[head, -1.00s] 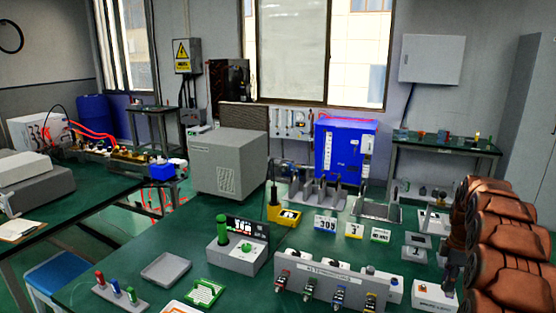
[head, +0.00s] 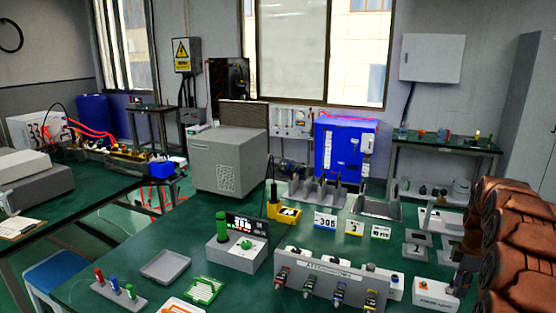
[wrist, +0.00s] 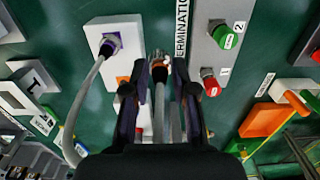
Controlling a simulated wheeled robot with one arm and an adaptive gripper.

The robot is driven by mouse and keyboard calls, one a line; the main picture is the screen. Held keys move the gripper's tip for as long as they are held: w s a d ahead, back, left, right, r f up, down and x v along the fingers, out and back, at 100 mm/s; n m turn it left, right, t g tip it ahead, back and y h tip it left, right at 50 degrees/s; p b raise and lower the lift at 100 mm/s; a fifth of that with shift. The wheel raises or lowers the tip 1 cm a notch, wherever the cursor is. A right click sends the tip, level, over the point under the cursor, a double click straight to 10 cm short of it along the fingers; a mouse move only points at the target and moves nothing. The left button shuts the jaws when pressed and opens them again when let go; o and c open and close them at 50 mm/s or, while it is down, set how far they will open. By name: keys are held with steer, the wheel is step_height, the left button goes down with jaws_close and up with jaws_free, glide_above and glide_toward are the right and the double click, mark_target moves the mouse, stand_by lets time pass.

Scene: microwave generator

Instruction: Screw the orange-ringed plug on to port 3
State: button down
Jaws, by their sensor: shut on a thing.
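In the wrist view my gripper (wrist: 160,72) is shut on a plug (wrist: 158,66) with an orange-brown band between the fingertips. A grey cable runs back from it between the fingers. The grey termination panel (wrist: 212,60) is just right of the fingers, with a red-capped port 1 and a green-capped port 2 visible. Port 3 cannot be made out there. In the head view the panel (head: 325,272) stands at the table front with red, green, blue and yellow fittings. My gripper is mostly hidden at the right there.
A white box (wrist: 98,28) with a purple-ringed connector and grey cable lies left of the fingers. A white box (head: 434,290) stands right of the panel. A green-knobbed meter (head: 236,250), a grey tray (head: 165,266) and a plug rack (head: 120,293) stand to its left.

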steer(key=shift+s+d+f+b, duration=0.1)
steer(key=shift+s+d+b, duration=0.15)
steer(key=shift+s, duration=0.45)
steer(key=shift+s+d+f+b, duration=0.15)
steer(key=shift+s+d, duration=0.2)
steer(key=shift+s, duration=0.35)
steer(key=shift+s+d+r+b, duration=0.1)
steer(key=shift+s+d+b, duration=0.15)
steer(key=shift+s, duration=0.45)
steer(key=shift+d, duration=0.1)
steer(key=shift+s+d+f+b, duration=0.1)
steer(key=shift+s+d+b, duration=0.2)
steer(key=shift+s, duration=0.45)
steer(key=shift+s+d+f+b, duration=0.1)
steer(key=shift+s+d, duration=0.3)
steer(key=shift+s, duration=0.35)
steer(key=shift+s+d+f+b, duration=0.15)
steer(key=shift+s+d, duration=0.2)
steer(key=shift+s, duration=0.4)
steer(key=shift+s, duration=0.1)
steer(key=shift+s+d+f+b, duration=0.1)
steer(key=shift+s+d, duration=0.15)
steer(key=shift+s, duration=0.3)
steer(key=shift+s+d+r+b, duration=0.15)
steer(key=shift+s+d, duration=0.1)
steer(key=shift+s, duration=0.25)
steer(key=shift+s+d+f+b, duration=0.15)
steer(key=shift+s+d, duration=0.1)
steer(key=shift+s, duration=0.3)
steer(key=shift+f, duration=0.1)
